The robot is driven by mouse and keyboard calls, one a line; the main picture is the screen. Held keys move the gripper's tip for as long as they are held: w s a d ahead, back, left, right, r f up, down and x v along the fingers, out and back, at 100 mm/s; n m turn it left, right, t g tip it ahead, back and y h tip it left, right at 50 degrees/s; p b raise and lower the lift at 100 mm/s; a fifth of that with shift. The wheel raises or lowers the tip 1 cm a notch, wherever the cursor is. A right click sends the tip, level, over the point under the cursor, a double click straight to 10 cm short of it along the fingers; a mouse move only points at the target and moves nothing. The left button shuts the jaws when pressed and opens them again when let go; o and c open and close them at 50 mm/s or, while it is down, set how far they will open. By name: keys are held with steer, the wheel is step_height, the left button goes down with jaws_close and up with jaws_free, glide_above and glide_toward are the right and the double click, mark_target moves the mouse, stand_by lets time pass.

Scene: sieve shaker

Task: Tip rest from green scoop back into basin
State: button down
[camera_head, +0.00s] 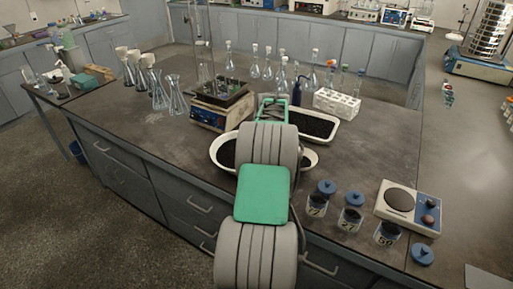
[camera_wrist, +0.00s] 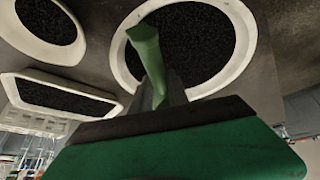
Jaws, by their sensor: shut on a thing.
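My gripper (camera_wrist: 172,92) is shut on the green scoop (camera_wrist: 147,52), which shows as a narrow green shape in the wrist view. The scoop is over the large white round basin (camera_wrist: 243,28), which holds black granules. I cannot tell whether granules are in the scoop, or its exact height above the basin. In the head view the basin (camera_head: 217,156) is partly hidden behind my arm, and the scoop cannot be made out.
A white rectangular tray (camera_head: 333,132) of black granules and a smaller white bowl (camera_head: 312,158) stand right of the basin. Labelled jars (camera_head: 350,219) and a hot plate (camera_head: 409,205) stand at front right. A balance-like device (camera_head: 216,112) and flasks (camera_head: 254,66) stand behind.

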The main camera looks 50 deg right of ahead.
steer(key=h+b, duration=0.1)
steer(key=b, duration=0.1)
steer(key=g+h+b, duration=0.1)
steer(key=b, duration=0.1)
steer(key=shift+w+a+f+n+h, duration=0.1)
steer(key=shift+w+a+n+h, duration=0.2)
steer(key=shift+a+n, duration=0.1)
steer(key=a+n+g+h+b, duration=0.1)
steer(key=h+b, duration=0.2)
steer(key=h, duration=0.1)
steer(key=w+n+g+h+b, duration=0.1)
steer(key=n+h+b, duration=0.1)
steer(key=h+b, duration=0.1)
steer(key=a+n+g+h+b, duration=0.1)
steer(key=g+h+b, duration=0.1)
steer(key=h+b, duration=0.2)
steer(key=shift+w+a+f+h+b, duration=0.15)
steer(key=shift+a+f+h+b, duration=0.15)
steer(key=shift+b, duration=0.05)
steer(key=shift+r, duration=0.1)
